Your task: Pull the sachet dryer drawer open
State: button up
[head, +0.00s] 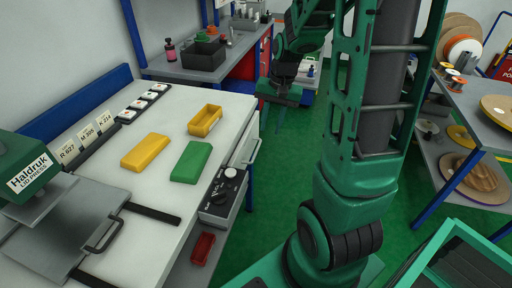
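The sachet dryer (222,196) appears to be the grey unit set in the front edge of the white bench, with a dark panel of knobs. Beside it, a pale drawer front (241,150) carries a bar handle (254,152) facing the aisle. The drawer looks shut, flush with the bench front. My gripper (273,118) hangs over the green floor, above and right of the handle in the picture, apart from it. Its thin fingers point down and look spread, with nothing between them.
A red bin (203,248) sits below. Spool shelves (490,118) stand right. Green floor lies between.

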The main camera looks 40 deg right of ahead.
send_near(256, 151)
jog(key=shift+m+y, duration=0.3)
jog(key=shift+m, duration=0.1)
jog(key=f, duration=0.5)
jog(key=w+f, duration=0.1)
jog(key=f, duration=0.1)
jog(key=shift+a+f, duration=0.15)
jog(key=shift+f, duration=0.1)
jog(key=shift+s, duration=0.1)
jog(key=shift+c, duration=0.7)
grip_shut()
